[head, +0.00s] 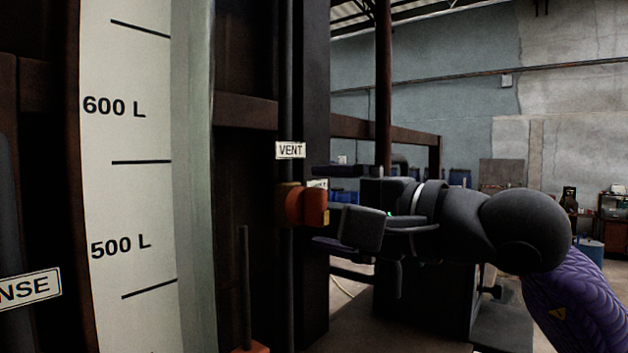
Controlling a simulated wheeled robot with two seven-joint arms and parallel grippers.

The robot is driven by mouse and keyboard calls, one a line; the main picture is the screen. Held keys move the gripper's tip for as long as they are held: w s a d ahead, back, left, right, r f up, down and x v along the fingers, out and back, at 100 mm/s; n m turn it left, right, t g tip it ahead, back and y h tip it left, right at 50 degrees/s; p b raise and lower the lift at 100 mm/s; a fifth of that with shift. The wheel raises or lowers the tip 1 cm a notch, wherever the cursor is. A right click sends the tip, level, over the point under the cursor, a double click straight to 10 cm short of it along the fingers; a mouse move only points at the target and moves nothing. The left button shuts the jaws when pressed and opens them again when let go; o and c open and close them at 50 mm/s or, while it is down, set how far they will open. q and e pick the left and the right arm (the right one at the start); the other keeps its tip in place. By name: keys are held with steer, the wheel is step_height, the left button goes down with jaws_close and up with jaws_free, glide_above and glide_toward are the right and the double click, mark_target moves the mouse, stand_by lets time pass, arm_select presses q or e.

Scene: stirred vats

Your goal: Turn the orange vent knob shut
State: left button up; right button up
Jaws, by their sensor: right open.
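The orange vent knob (307,207) sits on a dark vertical pipe, just below a white label (290,150) reading VENT. My right gripper (322,210) comes in from the right at the knob's height. It is open, with its fingers pointing left toward the knob, one finger higher and one lower. The fingertips are close to the knob's right side; I cannot tell whether they touch it. A second small label behind the upper finger is partly hidden. My left gripper is not in view.
A tall white level scale (125,200) marked 600 L and 500 L stands at the left. A label ending in NSE (28,289) is at the lower left. A dark post (312,90) rises right behind the pipe. An orange-red part (250,349) shows at the bottom edge.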

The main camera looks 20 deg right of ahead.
steer(key=shift+x, duration=0.85)
steer(key=shift+s, duration=0.2)
steer(key=shift+w, duration=0.15)
steer(key=c, duration=0.3)
steer(key=shift+a, duration=0.1)
steer(key=c, duration=1)
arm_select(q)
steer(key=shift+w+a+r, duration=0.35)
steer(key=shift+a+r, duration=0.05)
